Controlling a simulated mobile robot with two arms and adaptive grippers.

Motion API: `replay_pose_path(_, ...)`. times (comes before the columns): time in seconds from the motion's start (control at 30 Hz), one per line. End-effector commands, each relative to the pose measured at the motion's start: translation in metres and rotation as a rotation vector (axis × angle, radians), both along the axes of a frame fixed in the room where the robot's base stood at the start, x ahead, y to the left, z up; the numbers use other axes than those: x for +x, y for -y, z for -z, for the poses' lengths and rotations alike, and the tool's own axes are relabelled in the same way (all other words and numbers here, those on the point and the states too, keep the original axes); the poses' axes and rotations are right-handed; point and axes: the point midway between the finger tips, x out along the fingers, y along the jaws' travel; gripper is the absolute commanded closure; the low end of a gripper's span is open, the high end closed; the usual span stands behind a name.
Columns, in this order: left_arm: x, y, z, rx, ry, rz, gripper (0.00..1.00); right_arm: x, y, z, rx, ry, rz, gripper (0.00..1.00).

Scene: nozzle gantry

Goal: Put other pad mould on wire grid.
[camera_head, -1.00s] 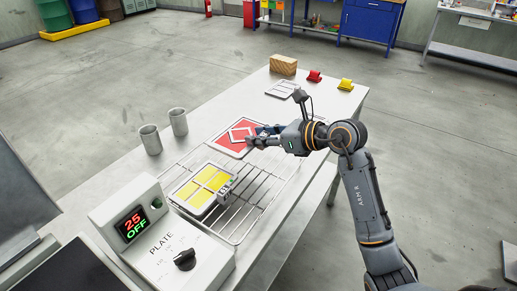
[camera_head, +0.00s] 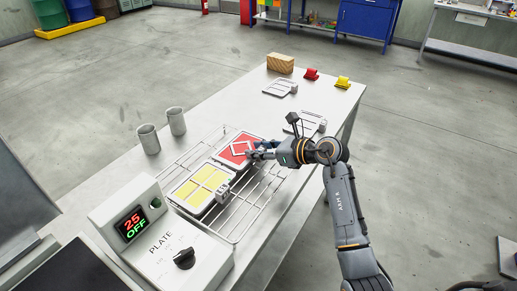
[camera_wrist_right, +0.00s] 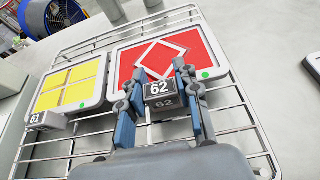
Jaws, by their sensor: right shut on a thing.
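The red pad mould (camera_head: 238,148), with a white diamond outline and a block marked 62 (camera_wrist_right: 160,97), is over the far part of the wire grid (camera_head: 244,208). My right gripper (camera_head: 256,154) is shut on that block, its fingers on either side of it in the right wrist view. The mould looks level, on or just above the wires; I cannot tell whether it touches them. The yellow pad mould (camera_head: 199,187), with four panes and a block marked 61 (camera_wrist_right: 47,119), lies on the near part of the grid, beside the red one. My left gripper is out of view.
A plate control box (camera_head: 165,235) reading 25 OFF stands at the near end. Two grey cups (camera_head: 162,130) stand left of the grid. Grey frames (camera_head: 305,123), a wooden block (camera_head: 280,63), and red (camera_head: 311,74) and yellow (camera_head: 343,82) pieces lie farther back.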

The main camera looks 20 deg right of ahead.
Motion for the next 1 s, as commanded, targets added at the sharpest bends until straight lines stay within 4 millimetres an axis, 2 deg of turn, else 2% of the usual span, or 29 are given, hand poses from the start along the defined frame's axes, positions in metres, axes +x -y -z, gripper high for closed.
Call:
replay_pose_path(0.03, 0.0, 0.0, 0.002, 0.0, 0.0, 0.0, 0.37, 0.0, 0.0, 0.001, 0.001, 0.003, 0.001, 1.0)
replay_pose_path(0.07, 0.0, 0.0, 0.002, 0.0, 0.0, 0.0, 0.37, 0.0, 0.0, 0.002, -0.001, -0.001, 0.0, 0.64)
replay_pose_path(0.17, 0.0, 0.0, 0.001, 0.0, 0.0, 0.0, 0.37, 0.0, 0.0, 0.002, 0.0, 0.0, 0.0, 0.45)
replay_pose_path(0.57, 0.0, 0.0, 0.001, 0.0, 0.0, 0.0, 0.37, -0.003, 0.003, -0.002, -0.001, 0.001, 0.001, 0.45)
replay_pose_path(0.67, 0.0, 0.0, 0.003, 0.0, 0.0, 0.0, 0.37, -0.013, 0.012, -0.006, -0.006, 0.002, 0.002, 0.45)
replay_pose_path(1.0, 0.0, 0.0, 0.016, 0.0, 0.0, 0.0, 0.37, -0.066, 0.052, -0.033, -0.006, 0.001, 0.001, 0.45)
